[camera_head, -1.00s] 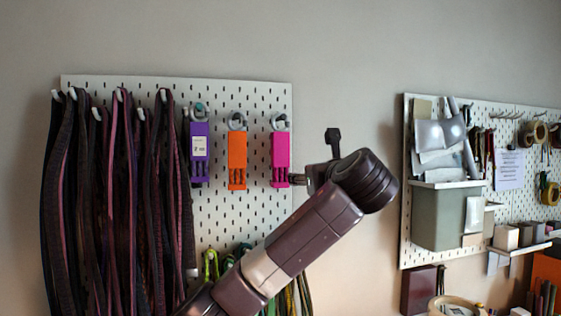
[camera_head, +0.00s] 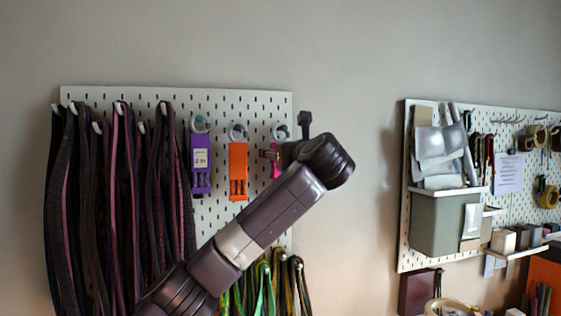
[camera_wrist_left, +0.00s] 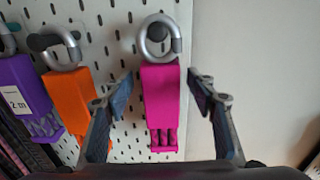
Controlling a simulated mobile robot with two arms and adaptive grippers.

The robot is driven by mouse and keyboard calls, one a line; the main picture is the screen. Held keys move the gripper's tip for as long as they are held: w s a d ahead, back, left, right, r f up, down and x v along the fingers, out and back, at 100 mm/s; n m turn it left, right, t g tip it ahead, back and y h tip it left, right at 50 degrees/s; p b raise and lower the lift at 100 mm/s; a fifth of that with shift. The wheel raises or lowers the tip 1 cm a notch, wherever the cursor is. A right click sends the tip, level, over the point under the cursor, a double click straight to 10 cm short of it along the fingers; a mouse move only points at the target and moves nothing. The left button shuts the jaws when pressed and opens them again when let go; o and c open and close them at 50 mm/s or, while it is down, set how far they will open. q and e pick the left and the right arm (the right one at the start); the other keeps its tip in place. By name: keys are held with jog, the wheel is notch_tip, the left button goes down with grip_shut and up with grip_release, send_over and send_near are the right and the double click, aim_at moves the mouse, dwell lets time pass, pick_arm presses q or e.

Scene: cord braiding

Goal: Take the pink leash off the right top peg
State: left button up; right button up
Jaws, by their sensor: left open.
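The pink leash (camera_wrist_left: 161,105) hangs by a grey metal ring (camera_wrist_left: 160,38) on the right top peg of the white pegboard. In the head view the pink leash (camera_head: 276,170) is mostly hidden behind my left gripper (camera_head: 272,154). In the left wrist view my left gripper (camera_wrist_left: 162,88) is open, with one finger on each side of the pink leash and visible gaps between the fingers and it. The fingertips are level with the leash's upper body, below the ring. My right gripper is in neither view.
The orange leash (camera_head: 238,170) and purple leash (camera_head: 200,165) hang just left of the pink one. Dark cords (camera_head: 85,210) hang farther left, and green and yellow cords (camera_head: 265,285) hang below. A second pegboard with a grey-green bin (camera_head: 437,225) is at right.

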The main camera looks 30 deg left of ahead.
pick_arm(q)
jog(key=shift+w+a+f, duration=0.1)
jog(key=shift+w+a, duration=0.25)
jog(key=c, duration=1.4)
jog(key=shift+r, duration=0.2)
jog(key=shift+r+b, duration=0.5)
jog(key=shift+b, duration=0.15)
jog(key=shift+b+v, duration=5.6)
jog(key=shift+v, duration=3.4)
